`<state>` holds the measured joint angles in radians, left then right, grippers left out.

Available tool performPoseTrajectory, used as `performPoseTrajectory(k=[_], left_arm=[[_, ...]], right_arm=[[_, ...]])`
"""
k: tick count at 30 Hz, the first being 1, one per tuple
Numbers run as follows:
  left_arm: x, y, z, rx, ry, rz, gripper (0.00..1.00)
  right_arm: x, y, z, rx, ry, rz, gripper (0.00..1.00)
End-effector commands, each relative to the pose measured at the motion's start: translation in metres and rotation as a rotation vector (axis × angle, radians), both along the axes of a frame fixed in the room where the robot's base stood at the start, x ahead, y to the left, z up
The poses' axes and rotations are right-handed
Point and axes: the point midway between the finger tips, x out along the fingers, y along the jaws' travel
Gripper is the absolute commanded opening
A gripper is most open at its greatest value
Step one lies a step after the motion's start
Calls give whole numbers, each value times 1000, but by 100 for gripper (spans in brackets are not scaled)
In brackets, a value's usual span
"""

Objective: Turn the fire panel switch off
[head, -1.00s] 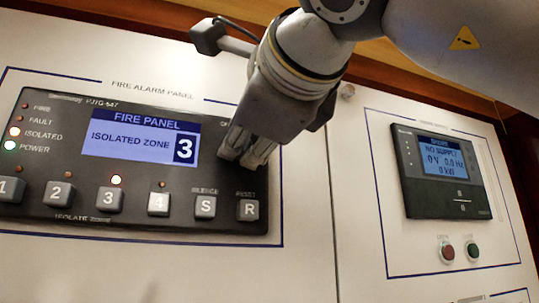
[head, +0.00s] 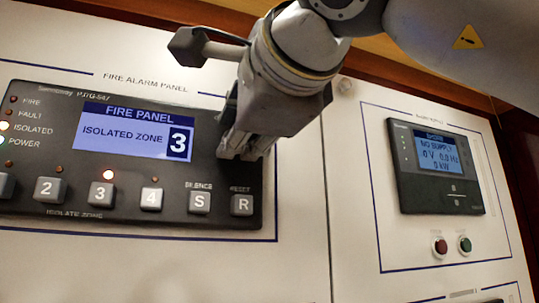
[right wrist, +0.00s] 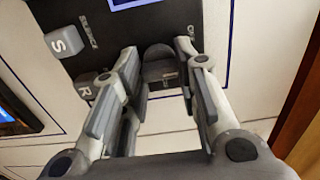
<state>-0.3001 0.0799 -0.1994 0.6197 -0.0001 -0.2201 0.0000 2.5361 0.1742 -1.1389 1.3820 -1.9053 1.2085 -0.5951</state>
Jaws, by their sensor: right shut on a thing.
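The fire alarm panel (head: 60,215) is a dark unit at the left of the head view. Its screen (head: 135,138) reads FIRE PANEL, ISOLATED ZONE 3. My right gripper (head: 238,148) is at the panel's upper right, beside the screen and above the R button (head: 242,205). In the right wrist view, my right gripper (right wrist: 160,62) has its fingers on either side of a dark switch knob (right wrist: 160,72) and is shut on it. The gripper hides the switch in the head view. My left gripper is not in view.
Numbered buttons and the S button (head: 199,202) line the panel's lower edge. To the right, a supply panel (head: 440,200) reads NO SUPPLY, with a red button (head: 440,247) and a green button (head: 464,245) below. White board surrounds both.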

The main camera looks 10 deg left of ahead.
Motion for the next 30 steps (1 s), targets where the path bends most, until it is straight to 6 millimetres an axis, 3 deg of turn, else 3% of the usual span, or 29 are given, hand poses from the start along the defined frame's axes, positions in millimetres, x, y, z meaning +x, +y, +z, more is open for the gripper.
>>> performPoseTrajectory(k=[2,3,8,20,30], left_arm=[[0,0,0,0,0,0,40],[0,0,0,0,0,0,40],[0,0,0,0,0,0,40],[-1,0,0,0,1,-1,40],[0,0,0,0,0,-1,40]], right_arm=[[0,1,-2,-6,1,1,5],[-1,1,-2,-6,1,1,32],[0,1,-2,-4,1,1,51],[-6,-4,0,-1,-1,1,51],[-62,-41,0,-1,-3,1,51]])
